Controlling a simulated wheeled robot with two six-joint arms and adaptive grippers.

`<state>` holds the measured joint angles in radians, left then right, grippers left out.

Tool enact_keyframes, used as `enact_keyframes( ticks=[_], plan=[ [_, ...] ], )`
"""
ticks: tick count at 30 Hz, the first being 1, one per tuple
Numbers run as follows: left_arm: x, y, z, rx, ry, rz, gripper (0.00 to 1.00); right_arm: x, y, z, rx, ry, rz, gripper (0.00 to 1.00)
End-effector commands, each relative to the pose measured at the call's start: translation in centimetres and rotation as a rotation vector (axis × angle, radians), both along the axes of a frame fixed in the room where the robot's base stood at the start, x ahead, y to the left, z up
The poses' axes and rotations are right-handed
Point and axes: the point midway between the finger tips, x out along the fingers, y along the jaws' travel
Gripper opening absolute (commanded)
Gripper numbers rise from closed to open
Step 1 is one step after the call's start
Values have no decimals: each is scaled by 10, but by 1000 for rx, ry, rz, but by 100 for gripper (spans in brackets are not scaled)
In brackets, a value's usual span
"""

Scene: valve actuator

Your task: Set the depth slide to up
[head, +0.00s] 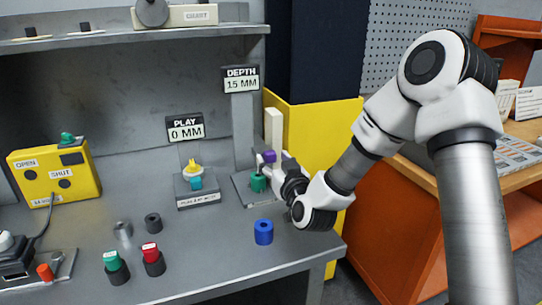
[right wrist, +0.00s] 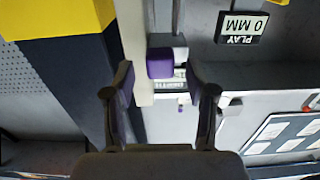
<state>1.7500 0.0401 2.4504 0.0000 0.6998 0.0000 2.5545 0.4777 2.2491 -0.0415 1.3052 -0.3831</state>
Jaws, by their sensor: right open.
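The depth gauge stand (head: 242,115) carries a sign reading DEPTH 15 MM (head: 241,79). A tall pale rail (head: 273,130) rises beside it. A small purple knob (head: 268,156) shows low in front of the rail; in the right wrist view the purple knob (right wrist: 160,64) sits on a grey block against the pale rail. My right gripper (right wrist: 160,85) is open, its two fingers on either side of the knob's line, with the knob just beyond the fingertips. In the head view my right gripper (head: 272,172) is at the stand, partly hiding its base. My left gripper is out of view.
A teal cylinder (head: 258,183) stands on the depth base close to my gripper. A PLAY 0 MM gauge (head: 185,128) is to its left. A yellow OPEN/SHUT box (head: 55,172) and coloured plugs are farther left.

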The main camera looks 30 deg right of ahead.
Motion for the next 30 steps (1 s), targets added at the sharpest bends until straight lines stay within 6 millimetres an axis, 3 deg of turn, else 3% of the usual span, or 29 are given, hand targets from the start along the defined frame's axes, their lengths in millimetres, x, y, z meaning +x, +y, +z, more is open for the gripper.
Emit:
enact_keyframes(
  ticks=[4, 11, 16, 23, 30],
  plan=[
    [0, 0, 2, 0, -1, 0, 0, 15, -4, 0, 0, 0, 0, 56],
    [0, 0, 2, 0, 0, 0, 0, 17, -4, 0, 1, 0, 0, 56],
    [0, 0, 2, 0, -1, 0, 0, 17, -4, 0, 1, 0, 0, 0],
    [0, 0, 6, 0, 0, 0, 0, 17, -4, 6, 1, -1, 0, 0],
    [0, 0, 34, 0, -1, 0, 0, 17, -4, 48, 1, -2, 0, 0]
  ],
)
